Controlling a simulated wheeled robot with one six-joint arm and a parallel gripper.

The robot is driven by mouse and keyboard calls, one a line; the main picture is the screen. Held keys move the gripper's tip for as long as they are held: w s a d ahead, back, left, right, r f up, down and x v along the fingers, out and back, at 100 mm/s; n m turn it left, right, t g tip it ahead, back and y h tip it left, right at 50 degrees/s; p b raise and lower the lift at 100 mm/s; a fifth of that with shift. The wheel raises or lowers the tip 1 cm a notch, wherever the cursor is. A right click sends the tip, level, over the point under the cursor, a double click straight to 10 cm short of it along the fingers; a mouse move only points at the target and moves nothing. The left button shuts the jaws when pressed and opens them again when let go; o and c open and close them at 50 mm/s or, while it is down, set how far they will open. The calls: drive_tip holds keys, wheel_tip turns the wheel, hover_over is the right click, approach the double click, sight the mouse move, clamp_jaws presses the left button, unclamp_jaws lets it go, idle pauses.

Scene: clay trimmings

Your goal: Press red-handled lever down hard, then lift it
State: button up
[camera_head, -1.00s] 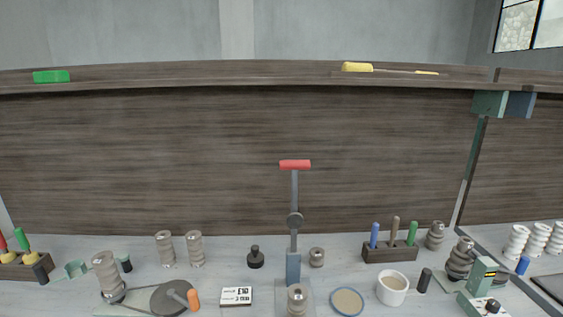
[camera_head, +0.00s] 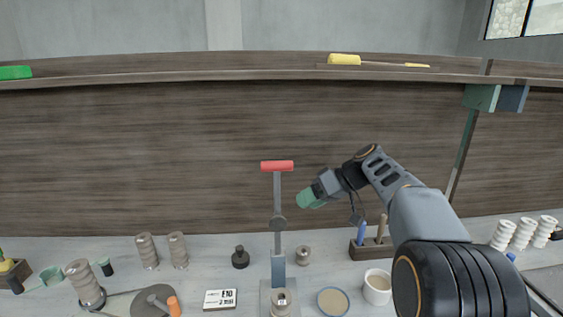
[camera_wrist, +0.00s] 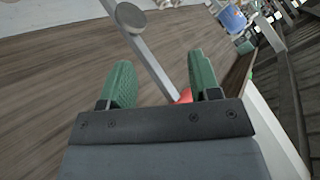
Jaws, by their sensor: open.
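The lever has a red crossbar handle (camera_head: 277,166) on top of a grey upright arm (camera_head: 277,190), with a round pivot and a blue-grey post below. The lever stands upright. My gripper (camera_head: 308,199) is just right of the lever arm and a little below the handle. In the wrist view, my green fingers (camera_wrist: 160,75) are spread apart and nothing is gripped. The grey lever arm (camera_wrist: 153,62) crosses the gap between them in that view. A part of the red handle (camera_wrist: 185,96) shows beside the right finger; the rest is hidden by the gripper body.
A tool block (camera_head: 362,250), a white cup (camera_head: 377,289) and a round blue-rimmed dish (camera_head: 333,303) stand right of the lever. A black weight (camera_head: 240,258) and a label card (camera_head: 220,299) are to its left. A wooden panel (camera_head: 120,160) rises behind.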

drive_tip(key=w+d+r+n+y, duration=0.2)
drive_tip(key=w+r+n+y, duration=0.15)
drive_tip(key=w, duration=0.25)
drive_tip(key=n+g+y+p, duration=0.2)
drive_tip(key=n+y, duration=0.2)
drive_tip(key=n, duration=0.4)
approach(282, 167)
drive_tip(key=shift+g, duration=0.3)
drive_tip(key=a, duration=0.2)
drive_tip(key=w+a+p, duration=0.1)
drive_tip(key=a, duration=0.5)
drive_tip(key=shift+w+f, duration=0.25)
drive_tip(key=shift+f, duration=0.05)
drive_tip(key=shift+a+f+p, duration=0.15)
drive_tip(key=shift+a+p, duration=0.35)
drive_tip(key=shift+a, duration=0.55)
clamp_jaws()
